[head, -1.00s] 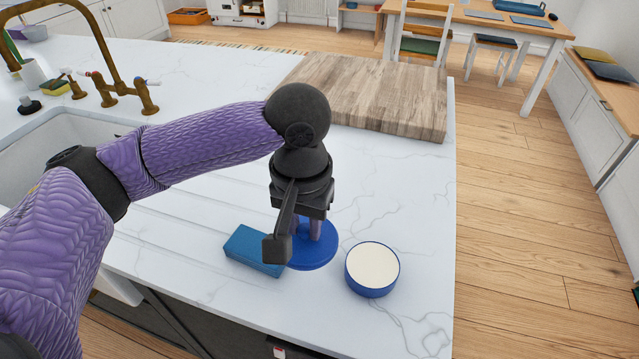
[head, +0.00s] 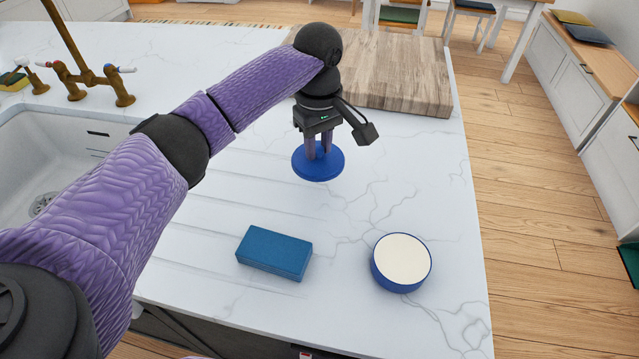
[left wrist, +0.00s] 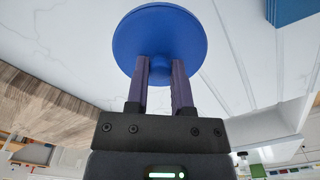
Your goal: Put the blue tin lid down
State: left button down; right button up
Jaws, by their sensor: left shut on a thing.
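The blue tin lid (head: 318,165) is a flat round disc with a knob, in the middle of the head view. My left gripper (head: 318,150) is shut on its knob, with the fingers pointing down and the lid below them. In the left wrist view the lid (left wrist: 160,38) shows between and beyond the fingertips (left wrist: 160,70). I cannot tell for sure how far the lid is above the worktop. The open round tin (head: 401,262), blue with a cream inside or top, stands at the front right of the worktop. My right gripper is not in view.
A blue box (head: 274,252) lies left of the tin; its edge shows in the left wrist view (left wrist: 290,10). A wooden board (head: 395,75) lies behind the lid. The sink (head: 60,150) and brass tap (head: 85,80) are left. Worktop (head: 350,220) between lid and tin is clear.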

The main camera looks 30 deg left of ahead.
aim_at(319, 148)
pick_arm(q)
notch_tip(319, 148, down, 8)
jog(key=shift+r+b, duration=0.1)
jog(key=shift+b, duration=1.05)
jog(key=shift+r, duration=0.1)
jog(key=shift+c, duration=2.4)
grip_release()
notch_tip(319, 148, up, 11)
jog(key=p, duration=0.4)
jog(key=shift+r, duration=0.55)
